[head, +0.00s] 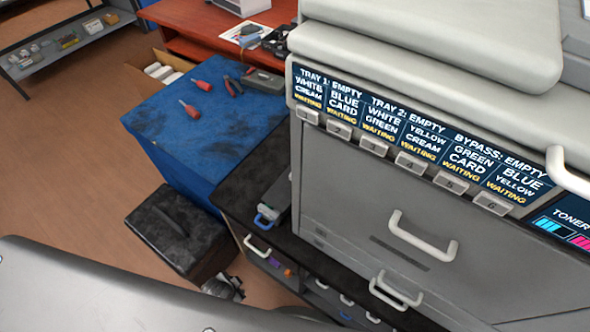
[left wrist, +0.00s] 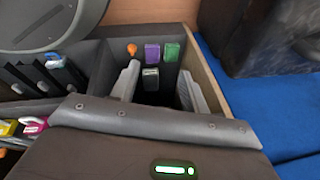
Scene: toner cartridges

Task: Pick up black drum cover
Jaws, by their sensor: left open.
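I cannot tell with certainty which object is the black drum cover. A long dark unit with a blue handle (head: 265,216) lies on the black ledge beside the copier in the head view. In the left wrist view, my left gripper (left wrist: 158,76) is open, its two pale fingers apart over a dark compartment. Purple (left wrist: 152,53), green (left wrist: 172,51) and grey (left wrist: 150,79) blocks and an orange knob (left wrist: 132,49) show around and between the fingers. Nothing is seen held. My right gripper is not in view.
A black case with a handle (head: 177,235) stands beside the blue-topped bench (head: 190,140), which holds red-handled screwdrivers (head: 202,85) and pliers (head: 233,86). The large copier (head: 370,210) fills the right. Black slotted units (left wrist: 35,77) sit left of the compartment.

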